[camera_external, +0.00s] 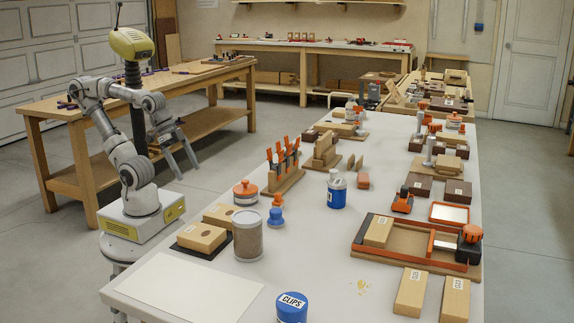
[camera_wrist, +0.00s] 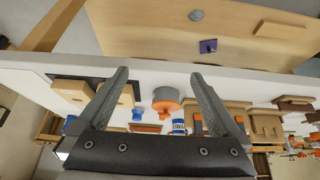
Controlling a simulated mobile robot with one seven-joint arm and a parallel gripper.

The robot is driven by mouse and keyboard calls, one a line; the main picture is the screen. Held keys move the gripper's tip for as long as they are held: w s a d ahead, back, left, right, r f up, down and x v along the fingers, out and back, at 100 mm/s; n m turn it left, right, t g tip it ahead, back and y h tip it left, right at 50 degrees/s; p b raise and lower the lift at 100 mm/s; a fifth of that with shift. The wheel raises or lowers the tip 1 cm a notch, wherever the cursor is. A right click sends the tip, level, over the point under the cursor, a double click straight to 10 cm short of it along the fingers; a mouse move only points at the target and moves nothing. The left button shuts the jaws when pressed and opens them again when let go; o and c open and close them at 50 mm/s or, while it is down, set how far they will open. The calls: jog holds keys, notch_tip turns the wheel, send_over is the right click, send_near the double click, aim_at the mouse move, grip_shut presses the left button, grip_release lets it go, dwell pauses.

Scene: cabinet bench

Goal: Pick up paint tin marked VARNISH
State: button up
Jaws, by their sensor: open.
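No label reading VARNISH is legible in either view. A blue can with a white band and white top (camera_external: 337,191) stands upright mid-bench; its label is too small to read. A squat orange tin (camera_external: 246,193) sits near the bench's left edge. In the wrist view an orange round tin (camera_wrist: 166,102) shows between the fingers, with a blue and white can (camera_wrist: 178,127) just beyond it. A blue-lidded tin marked CLIPS (camera_external: 291,309) stands at the front edge. My gripper (camera_external: 184,167) is open and empty, left of the bench and apart from everything on it.
A grey canister (camera_external: 248,236), wooden blocks (camera_external: 202,238) and a clamp rack (camera_external: 284,172) stand near the bench's left edge. An orange-framed tray (camera_external: 408,262) lies at right. A bare white sheet (camera_external: 183,288) lies at the front left. A wooden workbench (camera_external: 150,92) is behind my arm.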

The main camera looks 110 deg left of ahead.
jog(key=w+a+r+m+t+p, duration=0.1)
jog(key=w+r+p, duration=0.1)
jog(key=w, duration=0.4)
jog(key=w+a+r+m+t+p, duration=0.1)
jog(key=w+r+p, duration=0.1)
jog(key=w+p, duration=0.3)
jog(key=w+r+m+t+y+p, duration=0.1)
jog(key=w+r+m+p, duration=0.1)
jog(key=w, duration=0.6)
jog(key=shift+w+a+r+t+p, duration=0.3)
jog(key=shift+w+a+r+p, duration=0.15)
jog(key=shift+p, duration=0.45)
jog(key=w+d+m+h+p, duration=0.3)
jog(key=w+d+p, duration=0.2)
jog(key=w, duration=0.1)
jog(key=m+h+p, duration=0.3)
jog(key=h+p, duration=0.2)
jog(key=h, duration=0.3)
send_near(250, 231)
jog(key=b+x, duration=0.2)
jog(key=x, duration=0.1)
jog(key=shift+b+x, duration=0.8)
jog(key=shift+x, duration=2.25)
